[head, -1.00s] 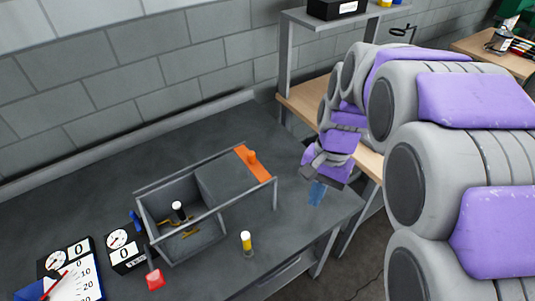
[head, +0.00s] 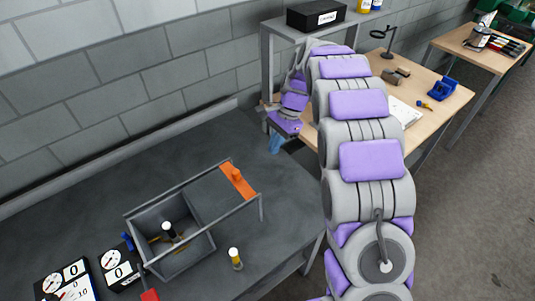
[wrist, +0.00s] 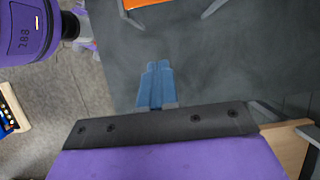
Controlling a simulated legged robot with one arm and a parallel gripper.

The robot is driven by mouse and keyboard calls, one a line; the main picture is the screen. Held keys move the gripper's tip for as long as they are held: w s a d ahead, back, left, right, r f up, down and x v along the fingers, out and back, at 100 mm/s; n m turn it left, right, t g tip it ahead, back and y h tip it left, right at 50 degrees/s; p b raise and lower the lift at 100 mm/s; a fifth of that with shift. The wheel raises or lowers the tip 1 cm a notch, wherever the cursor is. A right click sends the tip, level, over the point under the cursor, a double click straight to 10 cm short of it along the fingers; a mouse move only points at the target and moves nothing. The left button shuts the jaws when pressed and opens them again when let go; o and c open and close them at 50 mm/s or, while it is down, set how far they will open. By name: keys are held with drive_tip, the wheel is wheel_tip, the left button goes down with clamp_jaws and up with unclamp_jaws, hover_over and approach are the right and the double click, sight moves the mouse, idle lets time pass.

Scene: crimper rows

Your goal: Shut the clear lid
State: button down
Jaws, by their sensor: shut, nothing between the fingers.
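A grey open-topped box (head: 188,262) stands on the dark bench, with rails running from it to the right and back. The clear lid (head: 212,192) lies along the rails beyond the box opening, and the grey beneath shows through it. The opening is uncovered, and a white-topped item (head: 168,231) shows inside. My gripper (head: 277,144) is beyond the orange end, apart from it, its blue fingers together and empty. In the wrist view the fingers (wrist: 156,80) point toward the bench, and the orange strip (wrist: 140,3) shows at the top edge.
Dial gauges (head: 112,262) and a red piece (head: 150,295) are at the front left. A grey shelf frame (head: 266,75) rises behind my gripper, beside a wooden table (head: 440,95). Bench behind the box is clear.

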sight(200, 212)
drive_tip(key=s+a+f, duration=0.1)
drive_tip(key=a+f, duration=0.1)
drive_tip(key=s+a+f, duration=0.2)
drive_tip(key=a+f, duration=0.1)
drive_tip(key=s+a+f, duration=0.2)
drive_tip(key=a+f, duration=0.1)
drive_tip(key=shift+a+b, duration=0.25)
drive_tip(key=shift+b, duration=0.1)
drive_tip(key=s+a+p, duration=0.1)
drive_tip(key=s+a, duration=0.2)
drive_tip(key=a, duration=0.1)
drive_tip(key=s+a+p, duration=0.1)
drive_tip(key=s+a, duration=0.2)
drive_tip(key=a, duration=0.2)
drive_tip(key=s+a+p, duration=0.1)
drive_tip(key=s+a, duration=0.2)
drive_tip(key=a, duration=0.1)
drive_tip(key=shift+s+a+f+p, duration=0.2)
drive_tip(key=shift+a+p, duration=0.1)
drive_tip(key=shift+p, duration=0.1)
